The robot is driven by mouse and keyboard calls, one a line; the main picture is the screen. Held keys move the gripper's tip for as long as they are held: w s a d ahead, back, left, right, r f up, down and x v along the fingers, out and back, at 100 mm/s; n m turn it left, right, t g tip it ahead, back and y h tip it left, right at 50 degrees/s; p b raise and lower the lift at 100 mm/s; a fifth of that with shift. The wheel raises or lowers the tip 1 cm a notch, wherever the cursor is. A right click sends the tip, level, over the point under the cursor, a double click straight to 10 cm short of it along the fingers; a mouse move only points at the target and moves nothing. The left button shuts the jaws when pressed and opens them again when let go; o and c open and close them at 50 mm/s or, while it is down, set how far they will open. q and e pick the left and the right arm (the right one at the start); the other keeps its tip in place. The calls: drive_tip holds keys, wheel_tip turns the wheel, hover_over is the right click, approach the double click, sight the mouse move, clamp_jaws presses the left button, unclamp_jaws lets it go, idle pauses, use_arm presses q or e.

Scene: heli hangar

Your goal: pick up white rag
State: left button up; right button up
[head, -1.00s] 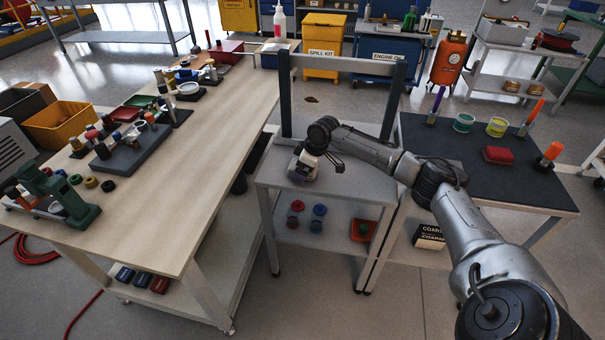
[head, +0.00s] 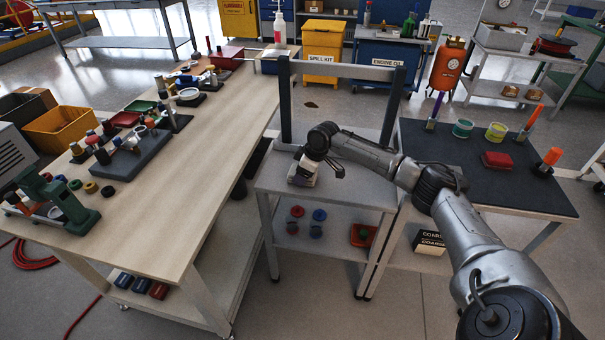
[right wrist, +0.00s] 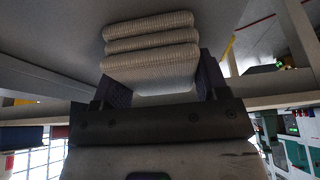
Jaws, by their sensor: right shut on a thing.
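The white rag (right wrist: 150,45), a folded ribbed stack of cloth, sits between the two fingers of my right gripper (right wrist: 155,82) in the right wrist view. The fingers are shut on its sides. In the head view my right gripper (head: 303,178) points down at the left part of the small grey cart's top (head: 355,188). There the arm and gripper largely hide the rag, and I cannot tell whether it touches the top. My left gripper is not in view.
A grey upright frame (head: 345,71) stands at the cart's back. A dark-matted table (head: 450,150) with a red box (head: 496,160) and cans adjoins on the right. A long wooden bench (head: 185,160) with tools stands at left. The cart top right of my gripper is clear.

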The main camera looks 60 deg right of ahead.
drive_tip(key=shift+r+p, duration=0.35)
drive_tip(key=shift+r, duration=0.2)
wheel_tip(320, 180, up, 4)
drive_tip(key=shift+f+p, duration=0.25)
drive_tip(key=shift+p, duration=0.9)
drive_tip(key=s+d+r+p, duration=0.2)
drive_tip(key=s+r+p, duration=0.4)
drive_tip(key=s, duration=0.5)
drive_tip(key=shift+s+r+p, duration=0.2)
drive_tip(key=shift+p, duration=0.65)
